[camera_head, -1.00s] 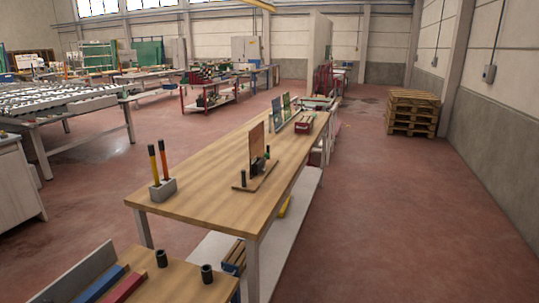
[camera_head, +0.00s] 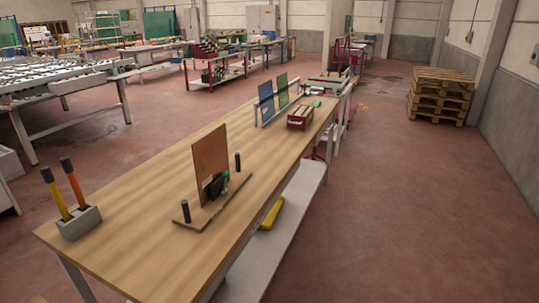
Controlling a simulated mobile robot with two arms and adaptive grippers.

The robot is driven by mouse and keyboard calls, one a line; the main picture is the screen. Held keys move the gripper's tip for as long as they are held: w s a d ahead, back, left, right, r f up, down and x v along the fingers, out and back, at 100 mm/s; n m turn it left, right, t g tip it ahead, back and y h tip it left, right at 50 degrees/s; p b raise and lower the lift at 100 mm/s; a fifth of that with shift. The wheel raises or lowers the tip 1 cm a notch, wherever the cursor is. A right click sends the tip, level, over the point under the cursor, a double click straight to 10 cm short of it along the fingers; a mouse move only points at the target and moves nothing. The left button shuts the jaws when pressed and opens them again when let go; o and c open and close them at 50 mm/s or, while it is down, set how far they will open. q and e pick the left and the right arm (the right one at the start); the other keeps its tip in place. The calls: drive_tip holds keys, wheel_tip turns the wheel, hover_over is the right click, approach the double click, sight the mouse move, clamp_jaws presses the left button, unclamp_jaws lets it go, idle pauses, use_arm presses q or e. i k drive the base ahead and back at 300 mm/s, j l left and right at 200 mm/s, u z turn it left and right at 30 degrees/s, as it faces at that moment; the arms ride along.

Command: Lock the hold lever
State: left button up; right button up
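A small fixture stands on the long wooden workbench (camera_head: 130,218). It has a flat wooden base (camera_head: 208,216), an upright brown panel (camera_head: 211,160) and two short dark posts, one (camera_head: 186,211) at the near left and one (camera_head: 238,162) at the far right. A dark clamp-like part (camera_head: 214,187) with a small green tip sits against the panel's lower right. It may carry the hold lever, but it is too small to tell the lever or its position. Neither of my grippers is in view.
A grey block (camera_head: 79,223) holds two orange-and-yellow handled tools at the bench's near left. Glass sheets in a rack (camera_head: 282,91) and a red box (camera_head: 300,117) stand at its far end. Pallets (camera_head: 440,95) are stacked at the right. The floor (camera_head: 400,210) right of the bench is clear.

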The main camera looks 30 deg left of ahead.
sight(226, 174)
drive_tip(key=i+u, duration=0.25)
drive_tip(key=i, duration=0.2)
drive_tip(key=i+l+u, duration=0.25)
drive_tip(key=i, duration=0.15)
drive_tip(key=i+l+u, duration=0.3)
drive_tip(key=i+j, duration=0.1)
drive_tip(key=i, duration=0.05)
